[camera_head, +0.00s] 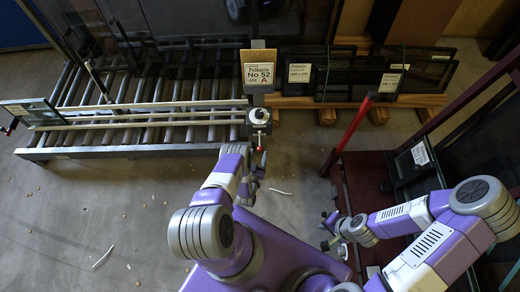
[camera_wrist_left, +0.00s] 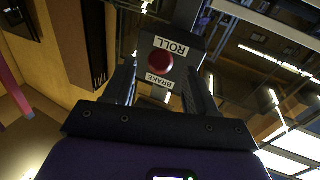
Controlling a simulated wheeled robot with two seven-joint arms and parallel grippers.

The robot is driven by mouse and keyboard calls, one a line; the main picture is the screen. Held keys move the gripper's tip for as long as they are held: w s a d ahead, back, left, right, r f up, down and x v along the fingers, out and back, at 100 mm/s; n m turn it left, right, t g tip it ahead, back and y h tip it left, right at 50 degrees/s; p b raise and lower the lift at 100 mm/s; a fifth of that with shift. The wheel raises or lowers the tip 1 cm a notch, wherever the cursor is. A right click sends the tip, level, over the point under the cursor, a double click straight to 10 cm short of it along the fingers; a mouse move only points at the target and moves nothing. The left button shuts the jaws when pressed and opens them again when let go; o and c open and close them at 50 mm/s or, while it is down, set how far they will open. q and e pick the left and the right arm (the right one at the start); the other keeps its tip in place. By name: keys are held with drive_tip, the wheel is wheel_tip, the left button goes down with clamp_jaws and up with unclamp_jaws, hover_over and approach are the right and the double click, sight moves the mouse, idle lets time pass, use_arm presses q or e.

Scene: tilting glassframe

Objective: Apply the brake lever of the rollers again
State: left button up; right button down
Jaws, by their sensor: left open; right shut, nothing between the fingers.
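The brake lever shows in the left wrist view as a round red knob (camera_wrist_left: 160,62) on a dark housing, between a ROLL label (camera_wrist_left: 171,46) and a BRAKE label (camera_wrist_left: 160,80). In the head view the lever's mount (camera_head: 259,116) is at the right end of the roller conveyor (camera_head: 150,150); small red parts show near it. My left gripper (camera_head: 258,158) is open just in front of the mount. In the left wrist view its fingers (camera_wrist_left: 163,90) stand on either side of the knob, without visibly gripping it. My right gripper (camera_head: 329,226) is shut and empty, low beside the dark red stand.
A sign reading No 52 A (camera_head: 259,72) stands above the conveyor's right end. Dark framed panes (camera_head: 350,75) lean on wooden beams behind. A dark red stand with a red bar (camera_head: 355,135) is at right. Light scraps (camera_head: 103,258) lie on the floor.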

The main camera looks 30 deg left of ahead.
sight(260, 149)
use_arm(q)
drive_tip(key=shift+b+x, duration=0.5)
drive_tip(key=shift+x, duration=1.5)
clamp_jaws()
